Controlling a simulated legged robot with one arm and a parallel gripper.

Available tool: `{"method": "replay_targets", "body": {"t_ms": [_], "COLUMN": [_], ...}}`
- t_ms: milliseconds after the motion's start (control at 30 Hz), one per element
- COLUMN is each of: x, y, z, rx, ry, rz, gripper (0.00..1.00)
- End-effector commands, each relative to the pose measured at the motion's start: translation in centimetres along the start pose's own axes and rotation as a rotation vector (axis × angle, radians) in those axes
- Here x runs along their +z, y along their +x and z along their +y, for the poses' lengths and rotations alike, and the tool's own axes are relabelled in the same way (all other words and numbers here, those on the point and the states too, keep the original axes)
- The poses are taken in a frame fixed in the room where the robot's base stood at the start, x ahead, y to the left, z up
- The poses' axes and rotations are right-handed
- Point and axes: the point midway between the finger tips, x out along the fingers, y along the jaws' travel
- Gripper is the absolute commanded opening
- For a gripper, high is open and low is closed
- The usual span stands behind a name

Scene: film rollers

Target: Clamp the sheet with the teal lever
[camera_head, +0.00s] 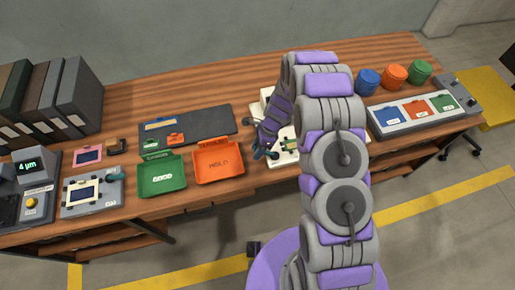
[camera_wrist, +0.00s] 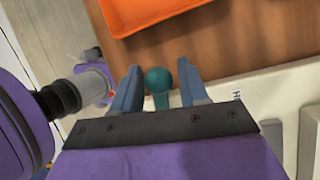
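The teal lever (camera_wrist: 158,82) shows its round knob and short stem in the wrist view, between the two fingertips of my gripper (camera_wrist: 157,84). The blue-grey fingers stand apart, one on each side of the knob, with a narrow gap seeming to show at the right; contact on the left cannot be told. In the head view my gripper (camera_head: 264,152) is low at the front left of a cream machine (camera_head: 284,160), and my arm hides much of that machine. I cannot make out the sheet clearly.
An orange tray (camera_head: 218,162) and a green tray (camera_head: 161,175) stand just left of the machine. A dark mat (camera_head: 205,124) with small pieces lies behind them. A panel with coloured pads (camera_head: 415,111) and several coloured pots (camera_head: 394,75) are on the right.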

Motion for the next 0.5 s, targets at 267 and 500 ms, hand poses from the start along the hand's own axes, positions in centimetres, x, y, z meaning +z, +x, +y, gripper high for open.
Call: {"method": "replay_targets", "body": {"t_ms": [267, 500], "x": [0.0, -0.04], "y": [-0.01, -0.03], "z": [0.0, 0.0], "rx": [0.0, 0.0], "ry": [0.0, 0.0], "rz": [0.0, -0.001], "gripper": [0.16, 0.0]}}
